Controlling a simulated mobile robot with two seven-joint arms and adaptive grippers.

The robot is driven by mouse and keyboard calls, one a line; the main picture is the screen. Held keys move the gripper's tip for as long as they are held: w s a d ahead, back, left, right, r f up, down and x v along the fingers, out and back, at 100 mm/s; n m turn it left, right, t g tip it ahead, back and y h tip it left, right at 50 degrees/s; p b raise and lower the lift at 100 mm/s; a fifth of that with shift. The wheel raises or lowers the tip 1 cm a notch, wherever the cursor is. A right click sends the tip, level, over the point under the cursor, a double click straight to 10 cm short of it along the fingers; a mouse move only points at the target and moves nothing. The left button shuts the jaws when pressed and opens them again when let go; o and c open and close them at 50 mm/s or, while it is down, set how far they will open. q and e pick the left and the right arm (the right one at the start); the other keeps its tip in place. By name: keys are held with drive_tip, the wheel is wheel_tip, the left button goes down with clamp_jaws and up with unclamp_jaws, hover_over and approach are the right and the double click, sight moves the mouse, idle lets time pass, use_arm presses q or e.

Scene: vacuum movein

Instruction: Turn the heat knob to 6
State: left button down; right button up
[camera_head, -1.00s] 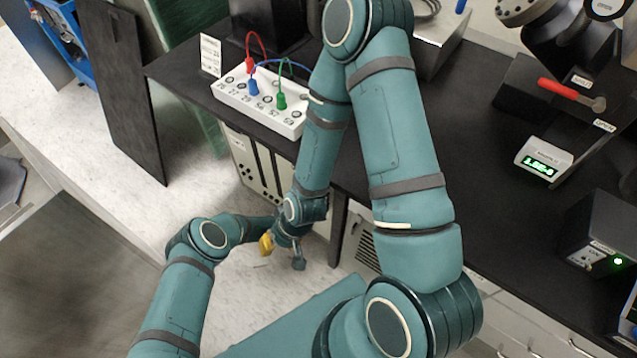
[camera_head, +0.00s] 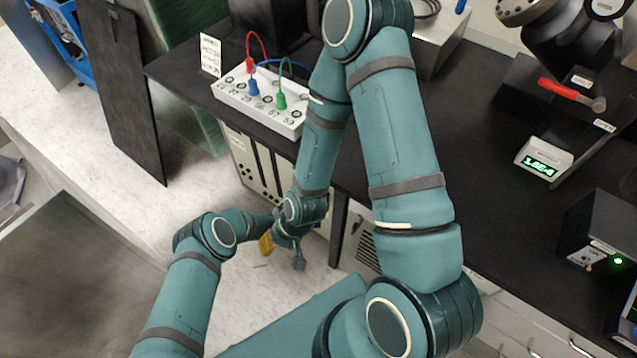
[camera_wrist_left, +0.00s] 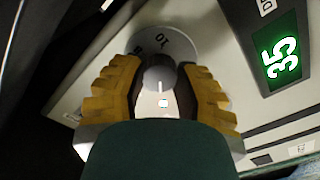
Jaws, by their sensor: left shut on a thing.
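In the left wrist view the round grey heat knob (camera_wrist_left: 158,77) sits on a pale panel. The yellow fingers of my left gripper (camera_wrist_left: 160,92) are shut on it from both sides. A green display (camera_wrist_left: 280,52) to the right reads 35. In the head view my left arm reaches right toward the bench front, and its fingertips on the knob are hidden. My right gripper (camera_head: 282,254) hangs below the bench edge, its fingers apart and empty.
A black bench top (camera_head: 455,130) carries a white socket box (camera_head: 290,118) with red, blue and green plugs. A small green readout (camera_head: 543,160) and a dark box (camera_head: 603,230) stand at the right. Pale floor (camera_head: 200,175) lies open left of the bench.

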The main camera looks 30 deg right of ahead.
use_arm(q)
drive_tip(key=shift+m, duration=7.7)
drive_tip(key=c, duration=0.6)
unclamp_jaws()
drive_tip(key=v, duration=1.2)
